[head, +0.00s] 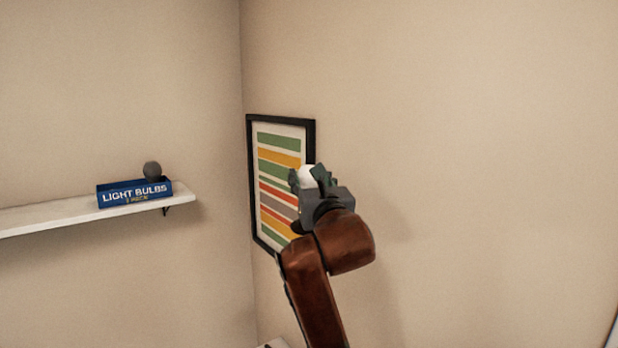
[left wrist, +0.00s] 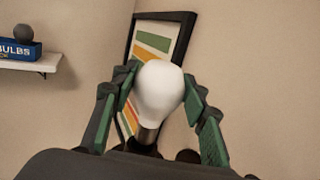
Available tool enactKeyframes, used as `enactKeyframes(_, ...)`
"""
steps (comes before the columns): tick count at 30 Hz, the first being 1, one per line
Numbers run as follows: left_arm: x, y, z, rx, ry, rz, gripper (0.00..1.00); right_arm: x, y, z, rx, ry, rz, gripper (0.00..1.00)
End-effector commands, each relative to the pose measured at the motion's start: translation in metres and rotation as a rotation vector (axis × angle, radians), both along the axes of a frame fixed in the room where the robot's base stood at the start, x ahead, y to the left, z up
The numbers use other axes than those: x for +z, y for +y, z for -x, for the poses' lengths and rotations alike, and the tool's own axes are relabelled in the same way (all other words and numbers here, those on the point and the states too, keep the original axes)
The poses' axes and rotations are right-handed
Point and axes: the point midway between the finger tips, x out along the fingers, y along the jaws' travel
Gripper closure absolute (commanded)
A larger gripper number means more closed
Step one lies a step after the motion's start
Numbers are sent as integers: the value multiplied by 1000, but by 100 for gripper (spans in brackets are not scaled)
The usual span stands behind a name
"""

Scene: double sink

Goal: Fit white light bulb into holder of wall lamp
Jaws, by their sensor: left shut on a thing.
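The white light bulb (head: 307,173) is between the green-padded fingers of my left gripper (head: 311,178), which is shut on it. The bulb also shows in the left wrist view (left wrist: 158,88), with its white globe up and its grey metal base down, slightly tilted. In the head view the gripper is in front of the framed picture's right edge, and part of the bulb is hidden by the fingers. The wall lamp and its holder are not seen in either view. My right gripper is not in view.
A framed striped picture (head: 278,150) hangs on the wall near the corner. A white shelf (head: 50,216) at the left carries a blue light bulbs box (head: 134,193) with a grey round bulb (head: 152,170) showing above it. The wall at the right is bare.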

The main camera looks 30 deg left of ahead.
Motion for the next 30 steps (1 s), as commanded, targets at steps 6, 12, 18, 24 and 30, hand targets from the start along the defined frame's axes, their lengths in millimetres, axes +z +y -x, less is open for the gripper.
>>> enactKeyframes(6,-6,0,0,0,0,0,73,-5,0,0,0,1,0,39)
enactKeyframes(12,-11,0,0,0,0,0,73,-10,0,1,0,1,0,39)
enactKeyframes(18,-16,0,0,0,0,0,73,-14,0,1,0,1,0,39)
enactKeyframes(24,-21,0,0,0,0,0,73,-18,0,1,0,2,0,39)
enactKeyframes(30,-25,0,0,0,0,0,73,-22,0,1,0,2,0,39)
